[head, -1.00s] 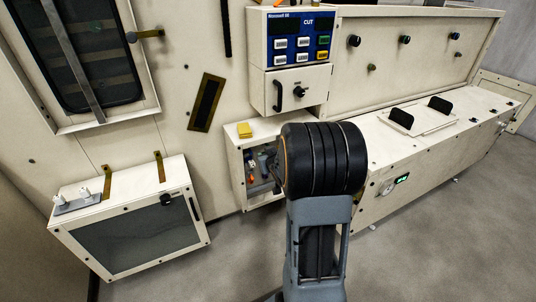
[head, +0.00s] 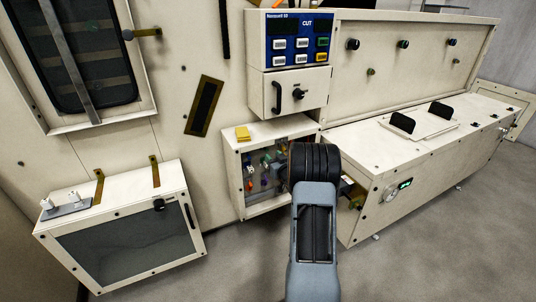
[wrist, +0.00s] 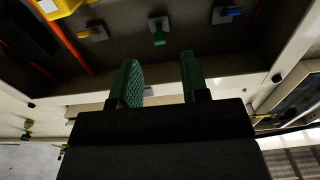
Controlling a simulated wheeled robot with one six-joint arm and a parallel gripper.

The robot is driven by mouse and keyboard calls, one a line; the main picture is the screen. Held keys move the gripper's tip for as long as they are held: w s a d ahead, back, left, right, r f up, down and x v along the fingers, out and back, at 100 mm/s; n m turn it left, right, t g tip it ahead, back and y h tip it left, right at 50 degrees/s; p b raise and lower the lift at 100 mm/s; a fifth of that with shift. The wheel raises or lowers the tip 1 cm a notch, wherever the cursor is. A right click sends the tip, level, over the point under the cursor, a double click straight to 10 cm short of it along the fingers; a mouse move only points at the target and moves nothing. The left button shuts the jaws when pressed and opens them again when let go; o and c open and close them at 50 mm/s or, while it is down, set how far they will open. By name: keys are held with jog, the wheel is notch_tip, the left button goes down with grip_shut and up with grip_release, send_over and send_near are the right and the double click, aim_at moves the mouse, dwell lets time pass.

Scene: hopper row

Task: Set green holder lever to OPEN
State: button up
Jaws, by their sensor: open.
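In the wrist view a small green lever (wrist: 158,39) sticks out from a pale square plate on the dark back wall of an open box. It hangs downward in the picture, between a yellow-orange lever (wrist: 93,32) and a blue lever (wrist: 231,12). My gripper (wrist: 161,80) is open and empty, its two green padded fingers pointing toward the green lever. The lever lies beyond the fingertips, in line with the gap, and is not touched. In the head view my arm covers the gripper and part of the open box (head: 234,178).
Orange-red rods (wrist: 72,40) and a larger yellow part (wrist: 58,7) are inside the box near the levers. The box's pale lip (wrist: 90,99) runs below the fingers. A control panel (head: 297,40) sits above the box, and a long cabinet (head: 368,160) stands to its right.

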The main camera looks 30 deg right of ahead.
aim_at(268, 150)
jog(key=shift+w+d+b, duration=0.2)
jog(key=shift+w, duration=1.15)
jog(key=shift+w+d+b, duration=0.2)
jog(key=shift+w, duration=1.1)
jog(key=shift+c, duration=0.2)
